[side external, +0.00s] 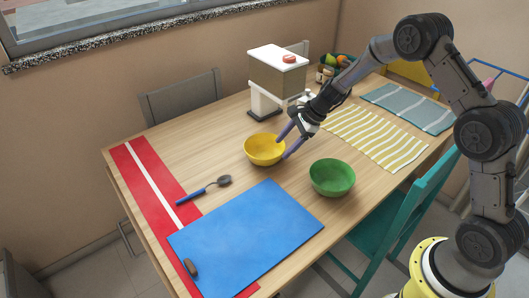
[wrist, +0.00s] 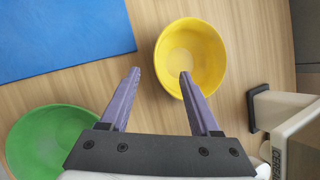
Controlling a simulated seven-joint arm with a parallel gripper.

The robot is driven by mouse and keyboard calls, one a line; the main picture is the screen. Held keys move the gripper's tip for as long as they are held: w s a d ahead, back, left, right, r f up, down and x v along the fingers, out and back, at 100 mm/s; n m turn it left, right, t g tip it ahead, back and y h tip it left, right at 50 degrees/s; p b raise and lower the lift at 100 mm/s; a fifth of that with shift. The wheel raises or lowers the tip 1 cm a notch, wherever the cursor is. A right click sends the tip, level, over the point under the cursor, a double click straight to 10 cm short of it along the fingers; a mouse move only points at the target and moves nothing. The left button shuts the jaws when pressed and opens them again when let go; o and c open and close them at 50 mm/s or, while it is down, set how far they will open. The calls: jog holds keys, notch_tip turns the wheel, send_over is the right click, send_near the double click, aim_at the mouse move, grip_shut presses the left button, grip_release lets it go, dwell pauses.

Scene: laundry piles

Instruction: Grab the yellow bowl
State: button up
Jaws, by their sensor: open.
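The yellow bowl (side external: 264,150) stands upright on the wooden table, near the middle in the side view. It looks empty in the wrist view (wrist: 203,42). My gripper (side external: 282,147) is open, with its purple fingers spread and nothing between them. In the wrist view my gripper (wrist: 160,74) has its right fingertip overlapping the bowl's near left part, and its left fingertip is over bare table. I cannot tell whether the fingertip touches the bowl.
A green bowl (side external: 332,177) stands close by, and a blue mat (side external: 245,235) lies in front. A white dispenser (side external: 278,75) stands behind the yellow bowl. A spoon (side external: 205,190) with a blue handle lies to the left. A striped cloth (side external: 375,135) lies to the right.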

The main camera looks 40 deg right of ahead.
aim_at(274, 156)
jog(key=shift+x, duration=3.55)
jog(key=shift+a, duration=0.1)
grip_shut()
